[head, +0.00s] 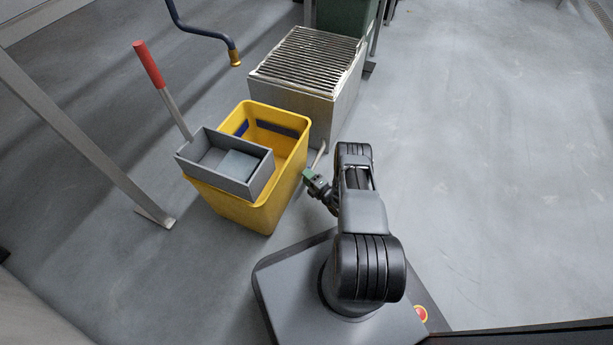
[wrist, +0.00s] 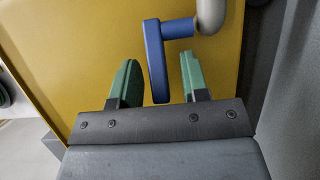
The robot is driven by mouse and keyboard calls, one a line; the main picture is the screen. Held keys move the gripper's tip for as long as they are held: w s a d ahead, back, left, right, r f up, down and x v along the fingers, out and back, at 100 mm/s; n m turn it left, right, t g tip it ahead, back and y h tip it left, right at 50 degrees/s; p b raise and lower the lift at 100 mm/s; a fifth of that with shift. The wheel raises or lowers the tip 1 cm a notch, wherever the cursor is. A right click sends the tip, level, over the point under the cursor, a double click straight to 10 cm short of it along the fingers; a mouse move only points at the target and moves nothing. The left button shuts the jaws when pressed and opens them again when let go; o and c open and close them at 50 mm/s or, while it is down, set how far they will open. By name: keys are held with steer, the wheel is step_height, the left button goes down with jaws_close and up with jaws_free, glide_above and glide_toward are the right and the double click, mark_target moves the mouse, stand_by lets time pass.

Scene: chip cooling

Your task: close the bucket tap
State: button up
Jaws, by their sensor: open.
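The yellow bucket (head: 240,208) stands on the floor left of my arm, and its yellow wall (wrist: 60,60) fills much of the wrist view. The blue tap lever (wrist: 156,80) hangs down in the wrist view, joined at its top to a short blue stem beside a grey tap pipe (wrist: 210,15). My gripper (wrist: 159,62) is open, with one green finger on each side of the lever. A gap shows on both sides; depth is hard to judge. In the head view my gripper (head: 312,182) is beside the bucket's right side, and the lever cannot be made out.
A grey wringer tray (head: 262,182) sits on the bucket, with a red-handled lever (head: 149,64) rising at its left. A metal box with a slatted top (head: 322,85) stands behind. A blue hose (head: 200,32) hangs above. The floor at right is clear.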

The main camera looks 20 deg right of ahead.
steer(key=shift+d, duration=0.15)
steer(key=shift+c, duration=0.2)
jaws_close()
steer(key=shift+w+a+r+m+h+p, duration=0.1)
steer(key=shift+a+m+h+p, duration=0.25)
steer(key=shift+m+h, duration=0.4)
steer(key=shift+w+a+m+t+h, duration=0.15)
steer(key=shift+m+t+h, duration=0.4)
steer(key=shift+h, duration=0.9)
steer(key=shift+o, duration=0.2)
jaws_free()
